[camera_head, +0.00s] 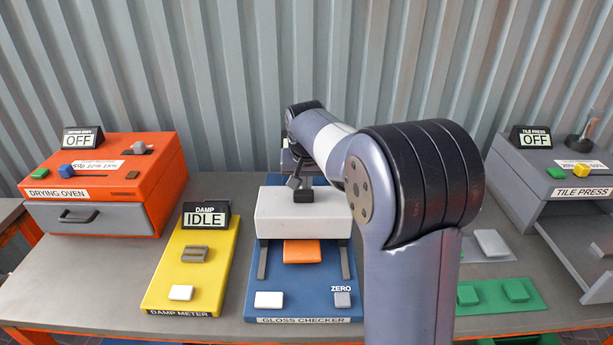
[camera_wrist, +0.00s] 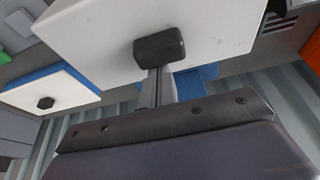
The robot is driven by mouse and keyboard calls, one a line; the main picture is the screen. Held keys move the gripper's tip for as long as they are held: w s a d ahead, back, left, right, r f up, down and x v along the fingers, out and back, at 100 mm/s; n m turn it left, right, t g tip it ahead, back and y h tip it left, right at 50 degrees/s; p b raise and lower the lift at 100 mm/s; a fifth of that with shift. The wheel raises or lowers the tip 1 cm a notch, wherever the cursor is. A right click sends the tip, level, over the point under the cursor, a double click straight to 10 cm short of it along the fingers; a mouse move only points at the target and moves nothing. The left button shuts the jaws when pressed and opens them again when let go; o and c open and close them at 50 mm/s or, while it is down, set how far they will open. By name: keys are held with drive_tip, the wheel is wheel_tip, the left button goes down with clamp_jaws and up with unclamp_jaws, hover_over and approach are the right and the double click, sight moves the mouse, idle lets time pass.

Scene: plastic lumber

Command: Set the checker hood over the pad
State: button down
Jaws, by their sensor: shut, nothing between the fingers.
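The gloss checker's white hood (camera_head: 303,213) stands across the dark rails of the blue base (camera_head: 300,305), with a black knob (camera_head: 303,196) on it. An orange piece (camera_head: 302,252), perhaps the pad or a sample on it, shows at the hood's front edge; what lies under the hood is hidden. My gripper (camera_head: 296,182) is shut and empty, just behind the knob. In the wrist view the knob (camera_wrist: 160,47) stands right at my closed fingertips (camera_wrist: 157,75), over the white hood (camera_wrist: 100,40); I cannot tell whether they touch.
The yellow damp meter (camera_head: 215,255) and orange drying oven (camera_head: 150,180) stand left. The tile press (camera_head: 540,165) and a green mat (camera_head: 500,295) are right. A white-topped blue box with a black knob (camera_wrist: 45,102) shows in the wrist view. My arm hides part of the bench.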

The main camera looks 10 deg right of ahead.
drive_tip(key=s, duration=0.3)
drive_tip(key=s+a+b, duration=0.1)
drive_tip(key=s, duration=0.3)
drive_tip(key=shift+a+b, duration=0.15)
drive_tip(key=shift+b, duration=0.15)
drive_tip(key=shift+f, duration=0.1)
drive_tip(key=v, duration=1.1)
drive_tip(key=shift+w+f, duration=0.1)
drive_tip(key=shift+w, duration=0.1)
hover_over(307, 211)
drive_tip(key=s, duration=0.2)
drive_tip(key=f, duration=0.8)
drive_tip(key=shift+a+f, duration=0.1)
drive_tip(key=shift+a, duration=0.1)
